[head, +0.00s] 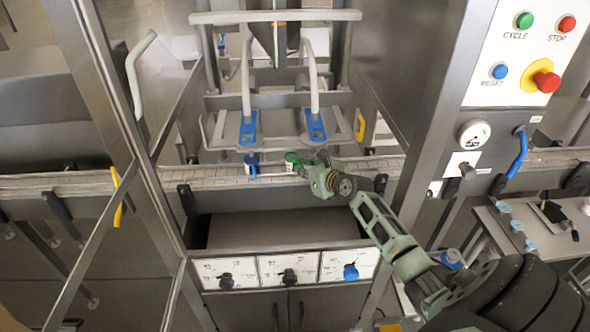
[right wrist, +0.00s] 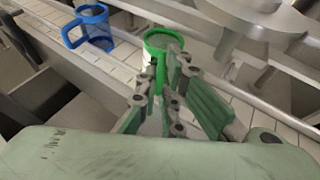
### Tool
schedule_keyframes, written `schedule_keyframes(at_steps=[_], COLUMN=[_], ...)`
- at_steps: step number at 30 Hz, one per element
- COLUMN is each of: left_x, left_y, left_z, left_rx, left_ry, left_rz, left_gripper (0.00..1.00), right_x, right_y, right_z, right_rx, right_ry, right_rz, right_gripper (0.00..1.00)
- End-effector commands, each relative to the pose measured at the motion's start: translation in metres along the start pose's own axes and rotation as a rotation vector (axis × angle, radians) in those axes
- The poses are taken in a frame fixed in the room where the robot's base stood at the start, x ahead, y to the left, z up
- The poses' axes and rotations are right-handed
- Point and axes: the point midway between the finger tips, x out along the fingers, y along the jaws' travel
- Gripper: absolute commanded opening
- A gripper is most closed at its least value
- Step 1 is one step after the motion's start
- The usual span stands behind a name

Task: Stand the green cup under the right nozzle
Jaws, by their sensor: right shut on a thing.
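The green cup (head: 292,158) is on the conveyor below the nozzles, slightly left of the right nozzle (head: 316,127) in the head view. My right gripper (head: 308,169) reaches in from the right and is shut on the green cup. In the right wrist view, the fingers (right wrist: 165,85) close at the near side of the green cup (right wrist: 158,42), which looks upright with its rim showing. The fingers hide part of its side and its base. The left nozzle (head: 248,130) hangs over the blue cup (head: 252,162). My left gripper is not in view.
The blue cup also shows in the right wrist view (right wrist: 97,38), left of the green cup with a gap between. The conveyor (head: 222,176) runs across the machine between metal posts. A control panel (head: 520,50) is at the upper right. A side table (head: 520,235) stands at right.

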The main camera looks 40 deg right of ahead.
Motion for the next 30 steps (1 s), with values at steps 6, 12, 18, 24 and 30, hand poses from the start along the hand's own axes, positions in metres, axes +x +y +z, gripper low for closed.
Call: schedule_keyframes(at_steps=[6, 12, 18, 24, 30], left_x=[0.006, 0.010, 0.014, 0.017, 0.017], left_y=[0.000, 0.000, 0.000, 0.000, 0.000], left_z=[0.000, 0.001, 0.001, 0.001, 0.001], left_rx=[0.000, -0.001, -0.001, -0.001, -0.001], left_ry=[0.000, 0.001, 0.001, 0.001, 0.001], left_rz=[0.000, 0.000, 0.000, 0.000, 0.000], left_gripper=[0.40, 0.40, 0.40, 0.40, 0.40], right_x=[-0.009, -0.016, -0.024, -0.028, -0.030], right_y=[-0.022, -0.036, -0.050, -0.058, -0.061], right_z=[-0.005, -0.006, -0.008, -0.009, -0.008], right_rx=[-0.005, -0.004, -0.006, -0.006, -0.005], right_ry=[0.000, -0.004, -0.005, -0.007, -0.009], right_rz=[-0.013, -0.013, -0.014, -0.013, -0.013], right_gripper=[0.00, 0.00, 0.00, 0.00, 0.00])
